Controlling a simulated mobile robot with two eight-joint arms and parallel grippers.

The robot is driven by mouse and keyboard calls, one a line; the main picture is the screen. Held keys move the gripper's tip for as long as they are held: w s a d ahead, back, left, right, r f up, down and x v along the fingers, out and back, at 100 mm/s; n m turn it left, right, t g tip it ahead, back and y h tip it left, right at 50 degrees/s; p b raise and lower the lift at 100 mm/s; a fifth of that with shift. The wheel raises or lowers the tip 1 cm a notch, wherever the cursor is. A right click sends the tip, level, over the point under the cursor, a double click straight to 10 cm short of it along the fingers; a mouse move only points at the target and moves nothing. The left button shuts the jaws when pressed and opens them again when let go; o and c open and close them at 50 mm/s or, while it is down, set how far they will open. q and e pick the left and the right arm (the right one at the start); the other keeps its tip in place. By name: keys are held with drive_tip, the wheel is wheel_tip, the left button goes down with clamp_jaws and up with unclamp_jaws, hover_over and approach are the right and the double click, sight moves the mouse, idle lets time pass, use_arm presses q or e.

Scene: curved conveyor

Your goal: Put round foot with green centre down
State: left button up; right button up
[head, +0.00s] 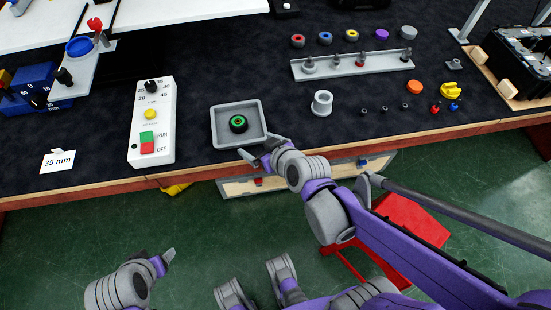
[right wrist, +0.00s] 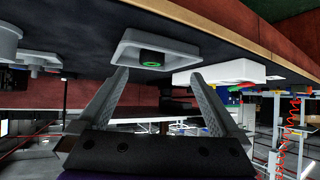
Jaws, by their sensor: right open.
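The round foot with green centre (head: 238,123) is a black ring with a bright green middle. It lies inside the square grey tray (head: 217,133) near the table's front edge. In the right wrist view, which looks upside down, the foot (right wrist: 152,60) sits in the tray (right wrist: 190,52) beyond the fingertips. My right gripper (head: 263,147) is open and empty at the tray's front side, its two fingers apart and clear of the foot. They also show in the right wrist view (right wrist: 158,76). My left gripper (head: 165,260) is low at the left, away from the table; its opening is unclear.
A white control box (head: 153,120) with green and red buttons stands left of the tray. A grey cylinder (head: 321,103) stands to its right. Beyond are a rail with knobs (head: 350,66), coloured round pieces and small parts. A "35 mm" card (head: 58,161) lies at left.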

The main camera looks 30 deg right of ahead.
drive_tip(key=s+d+f+m+g+h, duration=0.1)
drive_tip(key=s+g, duration=0.5)
drive_tip(key=s, duration=0.9)
wheel_tip(320, 180, down, 2)
drive_tip(key=shift+s+d+f+m+h, duration=0.1)
drive_tip(key=shift+s+d+m+h, duration=0.25)
drive_tip(key=shift+d+h, duration=0.2)
wheel_tip(320, 180, up, 12)
drive_tip(key=w+p, duration=0.1)
drive_tip(key=p, duration=0.9)
drive_tip(key=shift+w+f+t+p, duration=0.15)
drive_tip(key=shift+w+t+p, duration=0.15)
drive_tip(key=shift+p, duration=0.1)
